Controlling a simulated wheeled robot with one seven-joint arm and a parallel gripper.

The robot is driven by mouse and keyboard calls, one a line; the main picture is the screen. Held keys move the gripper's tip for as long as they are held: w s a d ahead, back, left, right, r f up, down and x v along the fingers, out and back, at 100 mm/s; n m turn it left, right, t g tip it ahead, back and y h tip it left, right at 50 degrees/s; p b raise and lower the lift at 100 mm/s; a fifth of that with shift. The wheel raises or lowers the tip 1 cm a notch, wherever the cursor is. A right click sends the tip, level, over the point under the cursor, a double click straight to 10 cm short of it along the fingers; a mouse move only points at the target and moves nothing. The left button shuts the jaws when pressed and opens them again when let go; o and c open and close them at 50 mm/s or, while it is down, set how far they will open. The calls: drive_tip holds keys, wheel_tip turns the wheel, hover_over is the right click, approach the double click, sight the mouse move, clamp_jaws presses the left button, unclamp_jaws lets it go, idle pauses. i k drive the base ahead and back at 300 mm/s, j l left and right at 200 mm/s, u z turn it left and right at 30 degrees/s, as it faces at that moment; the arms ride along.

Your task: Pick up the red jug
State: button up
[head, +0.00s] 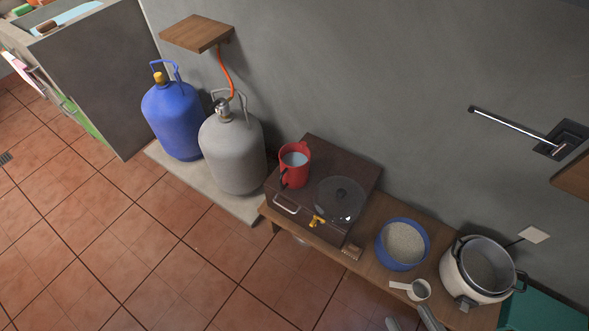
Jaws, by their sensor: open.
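The red jug (294,174) stands upright on a dark brown box-like unit (318,155), near its left edge. My gripper (411,321) shows only as two grey fingertips at the bottom edge of the head view. They are spread apart with nothing seen between them. It is well to the right of and below the jug in the picture, not touching it. The rest of the gripper is out of view.
A clear round lid (341,199) lies right of the jug. A blue bowl of grain (403,244), a small white scoop (418,290) and a white cooker (462,285) stand along the wooden bench. Blue (173,120) and grey (232,152) gas cylinders stand left. A wall runs behind.

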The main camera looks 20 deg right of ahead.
sight(294, 157)
drive_tip(key=i+j+z, duration=0.1)
drive_tip(key=j, duration=0.25)
drive_tip(key=i+j+z, duration=0.15)
drive_tip(key=i+j, duration=0.15)
drive_tip(key=i+j+z, duration=0.1)
drive_tip(key=j, duration=0.35)
drive_tip(key=i+j+z, duration=0.1)
drive_tip(key=i+j, duration=0.2)
drive_tip(key=j, duration=0.1)
